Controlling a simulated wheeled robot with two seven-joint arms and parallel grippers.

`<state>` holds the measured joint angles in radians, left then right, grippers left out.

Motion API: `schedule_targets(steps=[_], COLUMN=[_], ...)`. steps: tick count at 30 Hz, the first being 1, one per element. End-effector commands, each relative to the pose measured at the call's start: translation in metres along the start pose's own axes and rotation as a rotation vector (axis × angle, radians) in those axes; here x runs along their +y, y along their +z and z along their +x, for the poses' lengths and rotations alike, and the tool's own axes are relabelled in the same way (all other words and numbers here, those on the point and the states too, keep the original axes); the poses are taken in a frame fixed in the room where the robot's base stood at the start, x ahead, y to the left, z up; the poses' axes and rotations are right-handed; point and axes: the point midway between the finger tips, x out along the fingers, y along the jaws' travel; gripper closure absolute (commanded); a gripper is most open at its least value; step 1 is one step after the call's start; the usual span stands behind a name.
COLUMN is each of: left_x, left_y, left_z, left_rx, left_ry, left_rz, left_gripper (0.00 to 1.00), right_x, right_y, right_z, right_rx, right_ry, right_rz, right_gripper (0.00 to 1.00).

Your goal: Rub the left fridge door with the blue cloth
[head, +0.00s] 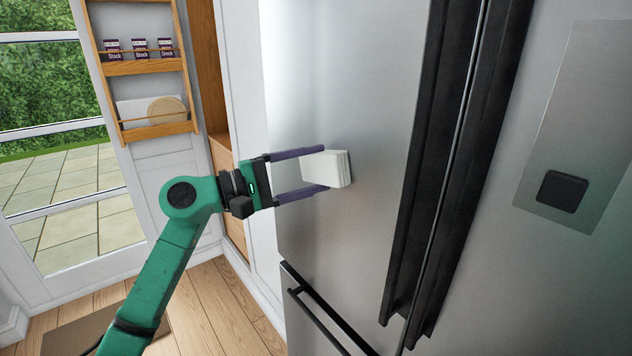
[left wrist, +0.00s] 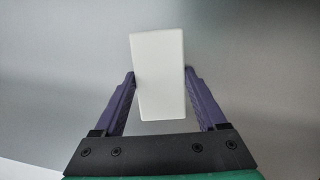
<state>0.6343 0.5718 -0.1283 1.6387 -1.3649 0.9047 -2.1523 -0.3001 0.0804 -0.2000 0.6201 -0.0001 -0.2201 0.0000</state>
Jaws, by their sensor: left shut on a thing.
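A white, block-like folded cloth (head: 328,168) is between the purple fingers of my left gripper (head: 324,169). It looks white, not blue. In the left wrist view the cloth (left wrist: 160,75) stands upright between both fingers (left wrist: 160,82). The left fridge door (head: 350,85) is brushed grey metal and also fills the left wrist view behind the cloth (left wrist: 250,60). The cloth is at the door's left part; it looks against or very close to the surface, and I cannot tell if it touches. My right gripper is not in view.
Long dark handles (head: 430,150) run down where the two doors meet. The right fridge door (head: 545,80) has a dispenser panel (head: 562,190). A drawer handle (head: 325,318) is below. A wooden door rack (head: 148,68) and a glazed door are at the left.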

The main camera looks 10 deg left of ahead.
Motion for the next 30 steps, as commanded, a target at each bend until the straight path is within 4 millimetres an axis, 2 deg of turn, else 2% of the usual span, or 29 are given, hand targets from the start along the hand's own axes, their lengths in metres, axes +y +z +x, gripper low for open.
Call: schedule_targets(steps=[1, 6, 15, 27, 30], left_x=[-0.002, 0.003, 0.004, 0.0, 0.002], left_y=[-0.007, -0.019, -0.02, -0.008, -0.005], left_z=[-0.001, -0.004, -0.006, -0.052, -0.06], left_rx=[0.002, 0.001, 0.002, 0.002, 0.002], left_ry=[0.002, 0.001, 0.001, 0.0, 0.0], left_rz=[0.001, 0.0, 0.001, 0.003, 0.003], left_gripper=[0.71, 0.71, 0.71, 0.71, 0.71], right_x=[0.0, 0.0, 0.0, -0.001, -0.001], right_y=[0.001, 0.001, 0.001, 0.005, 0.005], right_z=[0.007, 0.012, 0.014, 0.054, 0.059], right_rx=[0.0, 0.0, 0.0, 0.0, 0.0], right_ry=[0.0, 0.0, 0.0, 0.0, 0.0], right_rz=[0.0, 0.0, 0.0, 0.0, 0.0], right_gripper=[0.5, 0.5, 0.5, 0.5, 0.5])
